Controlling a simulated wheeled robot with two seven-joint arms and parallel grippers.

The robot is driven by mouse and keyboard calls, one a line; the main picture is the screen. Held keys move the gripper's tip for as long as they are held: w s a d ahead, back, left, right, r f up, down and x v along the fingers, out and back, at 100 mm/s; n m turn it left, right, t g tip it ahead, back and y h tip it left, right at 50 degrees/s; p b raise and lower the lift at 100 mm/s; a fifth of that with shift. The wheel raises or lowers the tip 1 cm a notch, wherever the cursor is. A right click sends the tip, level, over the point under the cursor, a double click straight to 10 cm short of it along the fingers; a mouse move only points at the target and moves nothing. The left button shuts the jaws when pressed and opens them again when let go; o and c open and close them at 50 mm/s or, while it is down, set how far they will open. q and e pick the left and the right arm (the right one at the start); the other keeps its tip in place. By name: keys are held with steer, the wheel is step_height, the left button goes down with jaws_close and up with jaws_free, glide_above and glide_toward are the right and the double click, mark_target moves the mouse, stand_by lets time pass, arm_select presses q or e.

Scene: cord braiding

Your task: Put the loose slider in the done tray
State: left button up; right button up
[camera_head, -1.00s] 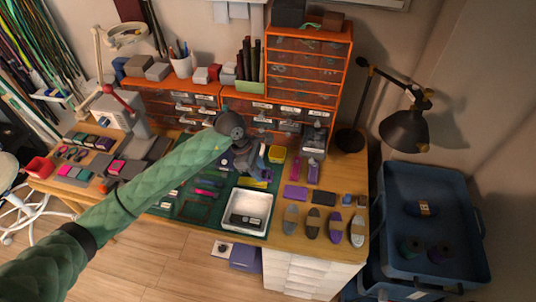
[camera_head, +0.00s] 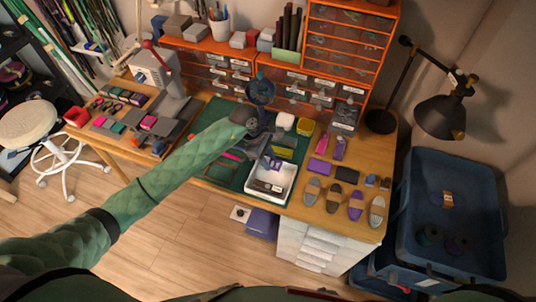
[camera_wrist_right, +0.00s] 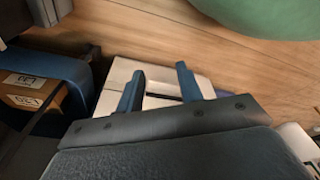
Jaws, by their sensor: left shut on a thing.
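A white tray (camera_head: 287,194), which looks like the done tray, lies on the front edge of the green mat, with a dark piece (camera_head: 268,186) inside. My left gripper (camera_head: 264,164) points down over the tray's back left part. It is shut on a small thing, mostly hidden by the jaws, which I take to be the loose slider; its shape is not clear. I cannot tell whether it touches the tray. My right gripper (camera_wrist_right: 160,82) shows only in the right wrist view. Its two blue fingers are apart with nothing between them.
Several oval pieces (camera_head: 355,206) stand right of the tray. Orange drawer units (camera_head: 345,60) close off the back. A blue bin (camera_head: 400,220) stands right of the table. White drawers (camera_wrist_right: 118,75) lie beyond my right fingers.

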mark_target(272, 172)
arm_select(q)
steer(key=shift+f, duration=0.35)
steer(key=shift+f+b, duration=0.7)
steer(key=shift+b, duration=0.3)
steer(key=shift+f+b, duration=0.65)
steer(key=shift+f, duration=0.05)
steer(key=shift+f+b, duration=0.35)
steer(key=shift+b, duration=0.05)
arm_select(e)
steer(key=w+a+r, duration=0.3)
steer(key=r, duration=0.5)
steer(key=shift+w+a+r+g, duration=0.3)
steer(key=shift+w+a, duration=0.05)
steer(key=shift+w, duration=0.05)
arm_select(q)
steer(key=shift+f+b, duration=0.35)
steer(key=shift+b, duration=0.25)
arm_select(e)
steer(key=shift+f, duration=0.65)
arm_select(q)
steer(key=o, duration=0.9)
